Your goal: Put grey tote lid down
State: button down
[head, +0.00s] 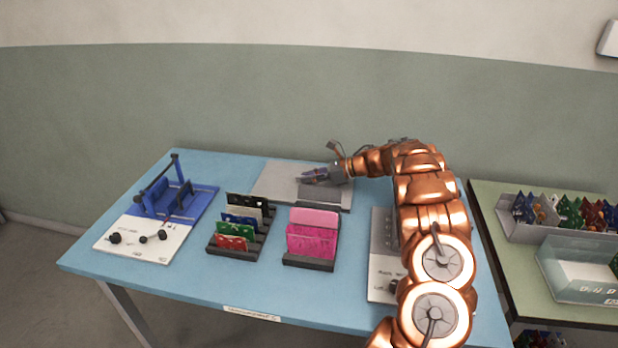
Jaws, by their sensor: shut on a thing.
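The grey tote lid (274,184) is a flat, light grey panel at the back middle of the blue table. Its right part has a darker grey area and a rim. My gripper (308,177) reaches in from the right over this part and is shut on the lid. The arm and gripper hide some of its right side. I cannot tell whether the lid touches the table or is held just above it.
A blue fixture (190,200) stands at left on the blue table (190,277). Black racks with coloured boards (237,226) and pink sheets (312,242) stand in front of the lid. A grey-white panel (382,250) lies beside my arm. A green table (500,270) with bins stands right.

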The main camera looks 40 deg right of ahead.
jog(key=shift+f, duration=0.15)
jog(key=c, duration=1.2)
grip_release()
jog(key=shift+r, duration=0.2)
jog(key=b+v, duration=0.2)
jog(key=v, duration=1)
